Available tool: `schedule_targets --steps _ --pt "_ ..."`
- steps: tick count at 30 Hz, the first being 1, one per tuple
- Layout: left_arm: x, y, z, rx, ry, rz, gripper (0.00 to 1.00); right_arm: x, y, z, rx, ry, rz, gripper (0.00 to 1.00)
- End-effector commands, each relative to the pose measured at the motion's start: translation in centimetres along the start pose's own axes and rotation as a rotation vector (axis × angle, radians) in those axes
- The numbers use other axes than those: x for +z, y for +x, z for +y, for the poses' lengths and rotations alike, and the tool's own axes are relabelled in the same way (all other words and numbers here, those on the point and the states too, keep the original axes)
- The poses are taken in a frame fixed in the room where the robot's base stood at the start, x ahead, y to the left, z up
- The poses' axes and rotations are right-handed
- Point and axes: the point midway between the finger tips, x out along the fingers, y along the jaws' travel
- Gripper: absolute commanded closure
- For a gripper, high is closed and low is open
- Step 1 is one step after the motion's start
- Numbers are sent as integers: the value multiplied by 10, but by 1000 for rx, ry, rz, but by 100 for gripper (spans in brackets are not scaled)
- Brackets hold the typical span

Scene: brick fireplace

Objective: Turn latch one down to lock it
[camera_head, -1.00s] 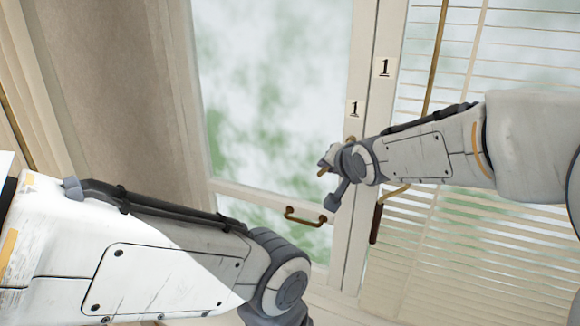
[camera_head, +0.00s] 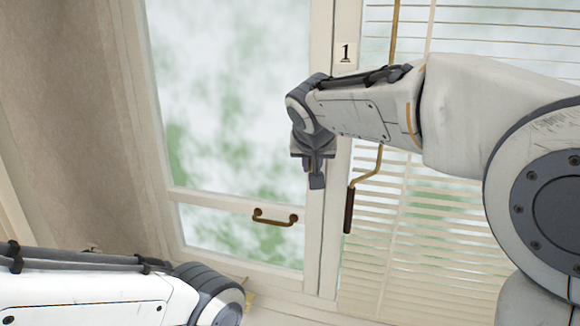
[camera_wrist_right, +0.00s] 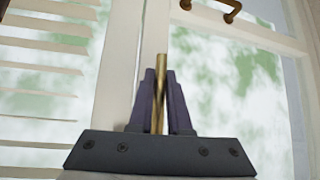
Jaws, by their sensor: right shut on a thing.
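Latch one (camera_wrist_right: 160,64) is a brass bar, seen upright between the two dark fingers of my right gripper (camera_wrist_right: 159,78) in the right wrist view. The fingers are shut on it at the white window frame. In the head view my right gripper (camera_head: 317,178) points downward at the window's right stile, and the latch is hidden by it. A plate marked "1" (camera_head: 345,53) is on the frame above my right arm. Only my left forearm shows at the lower left; its gripper is out of the picture.
A brass pull handle (camera_head: 275,218) is on the window's lower rail, left of and below my right gripper. A crank with a dark grip (camera_head: 349,210) hangs to the right, before the white blinds (camera_head: 430,210). The glass (camera_head: 215,100) is clear of objects.

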Motion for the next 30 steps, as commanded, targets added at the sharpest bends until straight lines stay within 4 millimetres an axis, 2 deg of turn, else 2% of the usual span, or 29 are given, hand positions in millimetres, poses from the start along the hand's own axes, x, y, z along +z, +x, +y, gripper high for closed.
schedule_targets --steps 5,16,17,18,19,30 --pt "0 1 0 0 0 0 50 0 0 12 27 -5 -6 100" --pt "0 1 0 0 0 0 50 1 0 14 30 -8 -7 100" --pt "0 1 0 0 0 0 50 1 0 14 30 -8 -7 72" --pt "0 1 0 0 0 0 50 1 0 14 30 -7 -7 57" --pt "0 1 0 0 0 0 50 1 0 14 29 -7 -7 54" --pt "0 2 0 0 0 0 50 0 -4 12 26 -6 -3 54"
